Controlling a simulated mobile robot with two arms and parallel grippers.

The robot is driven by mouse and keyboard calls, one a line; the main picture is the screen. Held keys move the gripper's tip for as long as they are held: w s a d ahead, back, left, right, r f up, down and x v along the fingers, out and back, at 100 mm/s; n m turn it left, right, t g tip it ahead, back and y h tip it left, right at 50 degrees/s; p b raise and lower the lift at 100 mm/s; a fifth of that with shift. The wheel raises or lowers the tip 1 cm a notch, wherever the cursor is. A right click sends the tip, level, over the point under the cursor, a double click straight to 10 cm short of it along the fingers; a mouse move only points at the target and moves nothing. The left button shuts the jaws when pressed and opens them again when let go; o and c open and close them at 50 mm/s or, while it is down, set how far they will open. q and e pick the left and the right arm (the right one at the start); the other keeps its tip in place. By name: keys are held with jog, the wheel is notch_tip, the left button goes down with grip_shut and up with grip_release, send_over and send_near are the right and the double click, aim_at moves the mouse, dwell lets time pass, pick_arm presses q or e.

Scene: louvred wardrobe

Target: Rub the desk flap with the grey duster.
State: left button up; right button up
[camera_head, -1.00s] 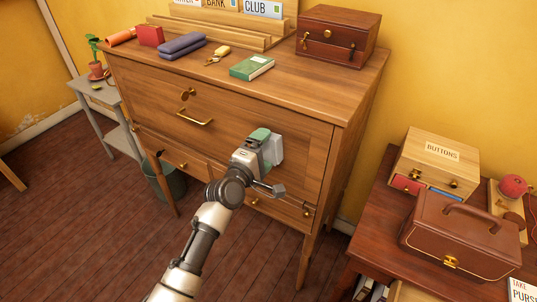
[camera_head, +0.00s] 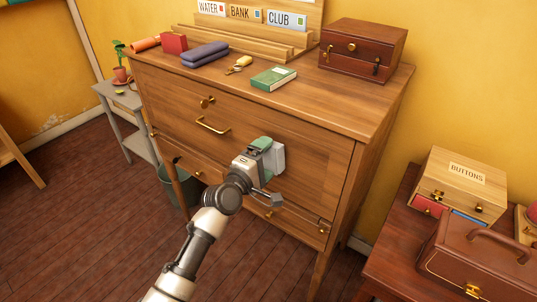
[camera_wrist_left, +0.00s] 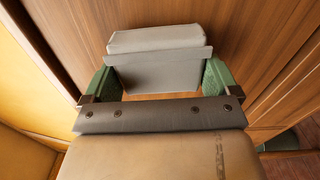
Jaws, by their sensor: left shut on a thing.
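The desk flap (camera_head: 310,165) is the closed, upright wooden front panel of the desk, with a brass pull (camera_head: 212,126) and a keyhole plate. My left gripper (camera_head: 262,150) is at the right half of the flap, shut on the grey duster (camera_head: 278,158). In the left wrist view the duster (camera_wrist_left: 160,65) sits between the green fingers, against or very close to the wood grain of the flap (camera_wrist_left: 240,50); I cannot tell if it touches. My right gripper is not in view.
On the desk top lie a green book (camera_head: 273,78), keys, folded purple cloth (camera_head: 205,54) and a brown box (camera_head: 363,49). A side table at right holds a buttons box (camera_head: 460,185) and a brown case (camera_head: 480,262). A bin (camera_head: 178,185) stands below left.

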pick_arm(q)
jog(key=p+v, duration=0.1)
jog(key=v, duration=0.2)
jog(key=shift+s+r, duration=0.1)
jog(key=shift+r, duration=0.1)
jog(key=shift+p+v, duration=0.3)
jog(key=shift+v, duration=0.6)
jog(key=shift+f, duration=0.15)
jog(key=shift+s, duration=0.1)
jog(key=v, duration=0.2)
jog(key=shift+s+a+p, duration=0.25)
jog(key=shift+s+p, duration=0.05)
jog(key=shift+p, duration=0.1)
